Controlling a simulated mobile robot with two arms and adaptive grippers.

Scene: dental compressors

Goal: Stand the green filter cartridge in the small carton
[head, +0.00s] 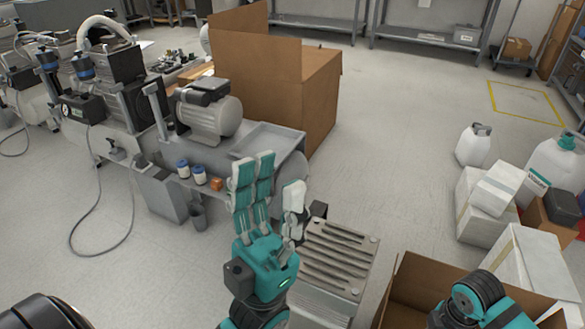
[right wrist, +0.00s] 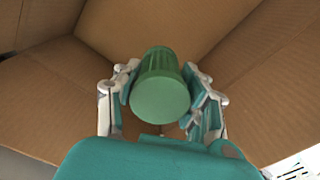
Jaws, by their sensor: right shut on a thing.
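The green filter cartridge (right wrist: 161,86) is ribbed, with a smooth round end facing the right wrist camera. My right gripper (right wrist: 165,88) is shut on it, with fingers on both sides. Brown carton walls (right wrist: 245,45) surround it in that view; whether it touches the bottom is unclear. In the head view, an open brown carton (head: 396,290) is at the lower right, with my right arm over it; the right fingers and cartridge are hidden there. My left gripper (head: 270,175) is open and empty, in front of the compressor bench.
A slatted grey unit (head: 335,250) stands left of the carton. White boxes (head: 535,265) and white jugs (head: 473,145) stand to its right. A large open carton (head: 318,85) is behind the compressor (head: 212,118).

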